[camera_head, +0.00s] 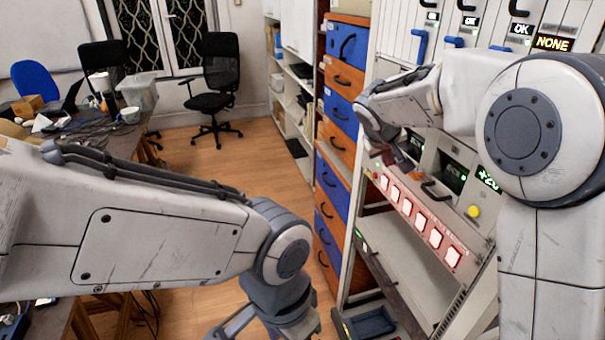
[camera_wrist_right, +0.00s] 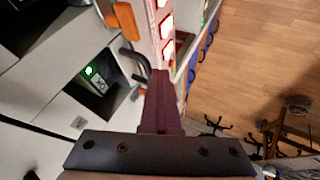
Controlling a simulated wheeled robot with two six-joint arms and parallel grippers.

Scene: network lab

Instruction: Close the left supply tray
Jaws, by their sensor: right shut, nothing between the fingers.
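The grey equipment rack (camera_head: 405,262) stands at the right in the head view. Its bays have small dark displays, one of them (camera_head: 453,177) beside a black curved handle (camera_head: 436,191). I cannot tell for certain which part is the left supply tray; much of that area is behind my right arm. My right gripper (camera_head: 408,158) is in front of the bays, shut and empty. In the right wrist view its dark red fingers (camera_wrist_right: 161,100) are together, with their tips close to a black handle (camera_wrist_right: 136,64); contact is unclear. My left gripper (camera_head: 270,327) is cut off at the bottom edge.
A row of lit red-white buttons (camera_head: 407,207) and a yellow knob (camera_head: 473,211) lie below the bays. Blue and orange drawers (camera_head: 330,180) stand left of the rack. A cluttered table (camera_head: 125,140) is at left. The wooden floor (camera_head: 240,165) between is largely clear.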

